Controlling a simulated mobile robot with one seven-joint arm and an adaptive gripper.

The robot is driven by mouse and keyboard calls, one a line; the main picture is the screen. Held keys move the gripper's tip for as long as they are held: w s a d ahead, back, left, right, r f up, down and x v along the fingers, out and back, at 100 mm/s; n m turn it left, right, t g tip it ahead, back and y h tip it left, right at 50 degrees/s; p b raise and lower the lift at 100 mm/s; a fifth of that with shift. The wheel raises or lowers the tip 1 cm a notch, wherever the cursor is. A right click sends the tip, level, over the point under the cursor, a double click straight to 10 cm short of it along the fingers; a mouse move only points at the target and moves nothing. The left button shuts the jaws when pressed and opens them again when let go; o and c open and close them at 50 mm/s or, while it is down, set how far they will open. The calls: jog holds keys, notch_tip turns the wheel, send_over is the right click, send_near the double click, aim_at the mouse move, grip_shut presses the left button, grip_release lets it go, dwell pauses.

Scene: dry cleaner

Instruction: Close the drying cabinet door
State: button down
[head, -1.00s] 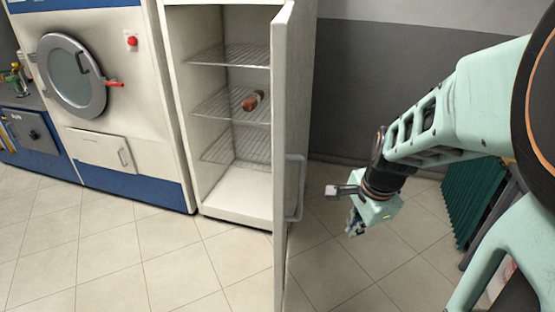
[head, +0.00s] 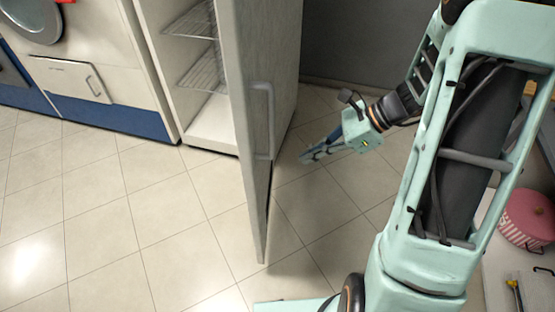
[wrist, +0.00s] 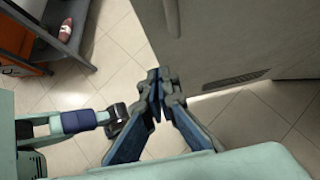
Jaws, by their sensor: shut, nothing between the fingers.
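The drying cabinet (head: 212,122) stands behind its door in the head view, with wire shelves (head: 203,68) showing in the gap on the left. Its door (head: 252,190) stands open toward me, seen nearly edge-on, with a long vertical handle (head: 262,120) on its outer face. My gripper (head: 306,156) is to the right of the door, low over the floor, pointing left toward the door's outer side. It is shut and empty, apart from the handle. In the wrist view my gripper's fingertips (wrist: 158,92) meet over floor tiles, with a large grey panel beyond at upper right.
A washing machine with a round door (head: 35,18) and a lower flap (head: 68,80) stands left of the cabinet. A pink striped pot (head: 527,218) is at the right. The tiled floor (head: 120,220) in front is clear. A dark shelf rack (wrist: 60,35) shows in the wrist view.

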jog(key=b, duration=0.1)
send_near(255, 176)
notch_tip(255, 176, down, 4)
jog(key=a, duration=0.3)
jog(key=shift+w+a, duration=0.15)
jog(key=shift+a, duration=0.45)
